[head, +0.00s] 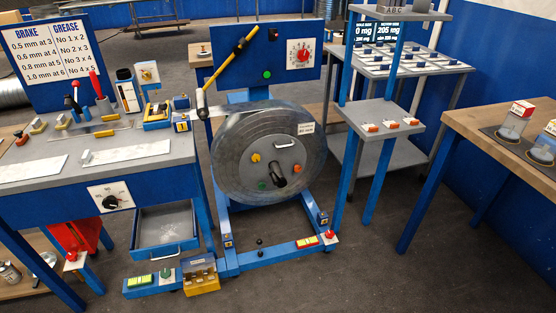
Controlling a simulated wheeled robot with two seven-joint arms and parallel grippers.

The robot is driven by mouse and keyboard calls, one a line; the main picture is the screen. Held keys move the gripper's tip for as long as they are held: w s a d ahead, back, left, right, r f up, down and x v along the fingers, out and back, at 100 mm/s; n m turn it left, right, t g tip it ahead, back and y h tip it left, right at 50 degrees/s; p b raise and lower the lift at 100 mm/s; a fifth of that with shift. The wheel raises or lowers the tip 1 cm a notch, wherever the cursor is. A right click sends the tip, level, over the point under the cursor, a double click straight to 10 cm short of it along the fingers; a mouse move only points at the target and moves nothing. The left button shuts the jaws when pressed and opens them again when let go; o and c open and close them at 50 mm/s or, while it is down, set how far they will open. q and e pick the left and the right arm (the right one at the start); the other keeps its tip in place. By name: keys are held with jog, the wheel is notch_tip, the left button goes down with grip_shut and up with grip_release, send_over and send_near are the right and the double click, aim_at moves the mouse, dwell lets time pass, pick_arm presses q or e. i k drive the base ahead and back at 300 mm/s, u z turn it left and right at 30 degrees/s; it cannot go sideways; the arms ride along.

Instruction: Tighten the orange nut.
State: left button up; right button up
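A large grey round drum (231,148) stands upright in a blue frame in the middle of the head view. Small coloured nuts sit on its front face around the centre. One is orange (297,168), on the right. One is yellow (256,158), at the upper left, and one is green (262,185), at the lower left. A black crank handle (279,181) sticks out below the centre. How tight the orange nut is cannot be seen at this size. Neither of my grippers is in view.
A blue-grey workbench (40,172) with tools and an open drawer (165,229) stands at the left. A dial panel (299,54) rises behind the drum. A grey shelf stand (376,112) and a wooden table (490,120) are at the right.

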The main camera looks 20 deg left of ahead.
aim_at(297, 168)
jog(key=u, duration=0.15)
jog(key=i, duration=0.2)
jog(key=u, duration=0.9)
jog(key=i, duration=1.5)
jog(key=z, duration=0.15)
